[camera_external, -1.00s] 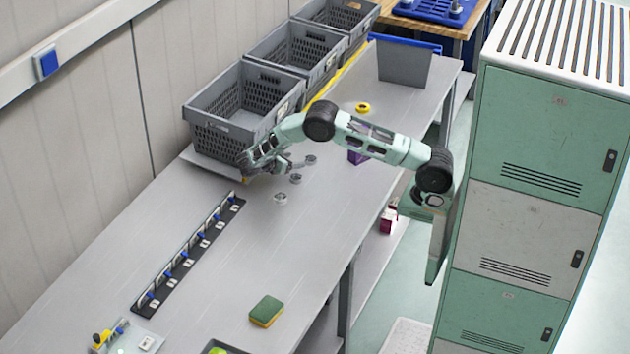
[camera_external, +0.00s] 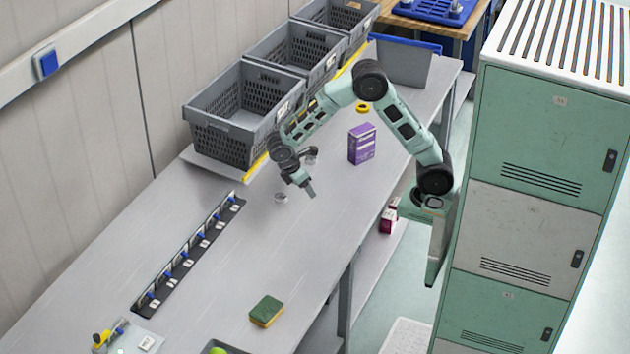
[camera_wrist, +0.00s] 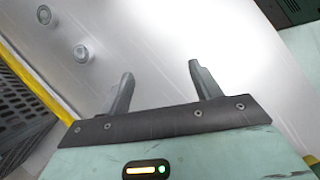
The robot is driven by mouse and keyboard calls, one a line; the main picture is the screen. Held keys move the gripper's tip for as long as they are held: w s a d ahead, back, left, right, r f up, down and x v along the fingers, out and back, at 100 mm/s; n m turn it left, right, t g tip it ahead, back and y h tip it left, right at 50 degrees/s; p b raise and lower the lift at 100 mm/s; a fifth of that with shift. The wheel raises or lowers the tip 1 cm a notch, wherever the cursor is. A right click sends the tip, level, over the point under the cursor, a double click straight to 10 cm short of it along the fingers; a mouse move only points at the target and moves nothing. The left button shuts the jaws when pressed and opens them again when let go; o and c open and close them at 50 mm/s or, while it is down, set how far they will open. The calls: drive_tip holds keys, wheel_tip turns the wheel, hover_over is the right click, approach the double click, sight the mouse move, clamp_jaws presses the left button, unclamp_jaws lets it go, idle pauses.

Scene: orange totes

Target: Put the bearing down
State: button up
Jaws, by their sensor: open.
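Small round metal bearings lie on the grey table. One bearing (camera_external: 281,197) is left of my gripper and another (camera_external: 312,152) lies behind it, partly hidden by my arm. In the wrist view, one bearing (camera_wrist: 81,53) rests flat to the left of my fingers and a second bearing (camera_wrist: 44,14) lies farther off at the upper left. My gripper (camera_external: 309,190) is over the table; in the wrist view my gripper (camera_wrist: 163,78) has its two fingers wide apart with nothing between them, only bare table.
Grey crates (camera_external: 233,115) line the back edge beside a yellow strip. A purple box (camera_external: 361,143) and a yellow ring (camera_external: 362,108) stand behind my arm. A black rail with blue parts (camera_external: 188,252) and a sponge (camera_external: 266,310) lie forward. The table's middle is clear.

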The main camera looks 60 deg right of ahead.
drive_tip(key=s+a+r+m+t+y, duration=0.1)
drive_tip(key=s+a+m+y, duration=0.1)
drive_tip(key=s, duration=0.9)
drive_tip(key=s+a+r+m+t+y, duration=0.1)
drive_tip(key=s+a+r+m+y, duration=0.1)
drive_tip(key=s, duration=0.9)
drive_tip(key=shift+s+a+y, duration=0.15)
drive_tip(key=shift+a+y, duration=0.35)
drive_tip(key=shift+a, duration=0.15)
